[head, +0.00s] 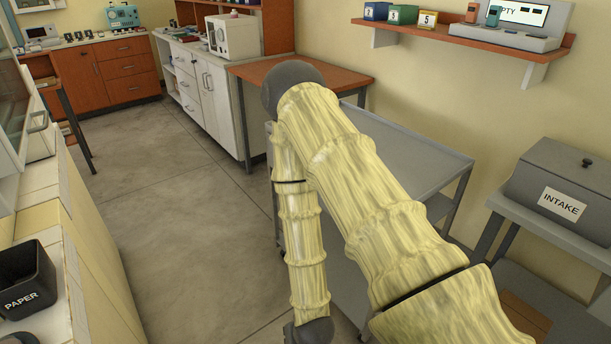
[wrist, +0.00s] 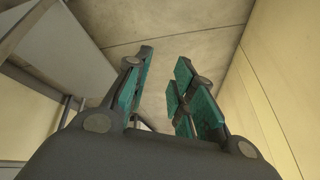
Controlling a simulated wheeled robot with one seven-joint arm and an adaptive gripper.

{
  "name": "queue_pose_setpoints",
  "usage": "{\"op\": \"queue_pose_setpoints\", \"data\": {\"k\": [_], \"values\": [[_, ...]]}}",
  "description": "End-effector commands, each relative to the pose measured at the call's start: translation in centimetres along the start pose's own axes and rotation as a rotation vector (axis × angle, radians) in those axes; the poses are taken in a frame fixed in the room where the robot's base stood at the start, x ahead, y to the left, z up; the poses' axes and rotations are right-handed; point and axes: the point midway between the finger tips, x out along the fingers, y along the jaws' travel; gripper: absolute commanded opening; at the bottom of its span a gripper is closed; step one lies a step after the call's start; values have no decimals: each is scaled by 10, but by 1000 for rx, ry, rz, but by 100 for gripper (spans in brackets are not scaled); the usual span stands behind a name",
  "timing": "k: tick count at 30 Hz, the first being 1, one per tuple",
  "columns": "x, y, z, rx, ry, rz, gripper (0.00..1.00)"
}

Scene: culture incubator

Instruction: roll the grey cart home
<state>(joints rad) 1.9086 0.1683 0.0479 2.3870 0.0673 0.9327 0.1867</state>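The grey cart (head: 415,150) stands right of centre in the head view, with a flat bare top, a lower shelf and thin legs. My arm crosses in front of it and hides much of its left and near side. My gripper (wrist: 164,60) shows in the wrist view with its teal-padded fingers apart and nothing visible held between them. It is out of sight in the head view, below the bottom edge. A grey panel (wrist: 60,45) fills the upper left of the wrist view; I cannot tell whether it is part of the cart.
A grey stand with an INTAKE box (head: 560,190) is at the right. A wooden-topped table (head: 340,75) stands behind the cart. A tiled counter with a black PAPER bin (head: 25,280) lines the left. The floor (head: 185,190) between is clear.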

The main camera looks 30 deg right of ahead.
Motion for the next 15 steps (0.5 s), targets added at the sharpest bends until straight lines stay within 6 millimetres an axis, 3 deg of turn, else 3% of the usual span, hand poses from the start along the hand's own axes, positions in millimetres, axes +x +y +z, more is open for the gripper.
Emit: {"op": "queue_pose_setpoints", "data": {"k": [1, 6, 11, 15], "values": [[21, -6, -27, 72, 87, -22, 25], [33, -20, -128, 313, 361, -104, 25], [24, -19, -217, 543, 610, -201, 25], [0, -9, -286, 742, 821, -302, 25]]}}
